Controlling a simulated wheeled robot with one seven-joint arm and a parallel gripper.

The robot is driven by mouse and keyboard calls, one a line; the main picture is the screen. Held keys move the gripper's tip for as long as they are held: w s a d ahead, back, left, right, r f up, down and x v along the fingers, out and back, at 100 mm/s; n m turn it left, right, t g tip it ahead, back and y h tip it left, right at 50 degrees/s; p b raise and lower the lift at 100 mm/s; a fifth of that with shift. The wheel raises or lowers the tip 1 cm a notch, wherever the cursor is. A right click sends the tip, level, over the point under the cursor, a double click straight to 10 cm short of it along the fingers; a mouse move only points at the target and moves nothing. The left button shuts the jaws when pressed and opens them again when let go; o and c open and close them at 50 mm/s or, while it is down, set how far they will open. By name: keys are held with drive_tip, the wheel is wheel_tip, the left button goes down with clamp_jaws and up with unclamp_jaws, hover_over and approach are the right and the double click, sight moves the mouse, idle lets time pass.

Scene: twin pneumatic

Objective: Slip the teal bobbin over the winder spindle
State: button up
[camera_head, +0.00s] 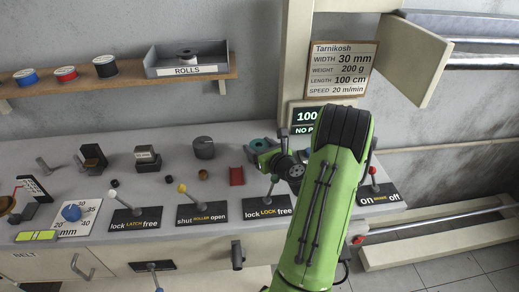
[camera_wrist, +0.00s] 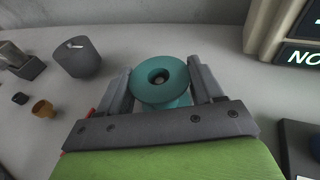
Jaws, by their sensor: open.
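The teal bobbin (camera_head: 260,143) stands on the grey bench top, partly hidden behind my gripper in the head view. In the wrist view the bobbin (camera_wrist: 160,72) shows its round flange and dark centre hole, with a small pale brownish patch inside. My gripper (camera_wrist: 160,84) is open, with one finger on each side of the bobbin. I cannot tell whether either finger touches it. I cannot make out the winder spindle for sure in either view.
A dark grey cylinder (camera_head: 204,148) stands left of the bobbin, and a red block (camera_head: 236,176) lies nearer. Levers with label plates (camera_head: 202,214) line the front edge. A lit display (camera_head: 306,118) stands behind. A shelf (camera_head: 120,82) holds several wire rolls.

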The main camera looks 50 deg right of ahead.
wheel_tip(320, 180, up, 9)
drive_tip(key=p, duration=0.3)
drive_tip(key=shift+f+p, duration=0.2)
drive_tip(key=shift+p, duration=0.1)
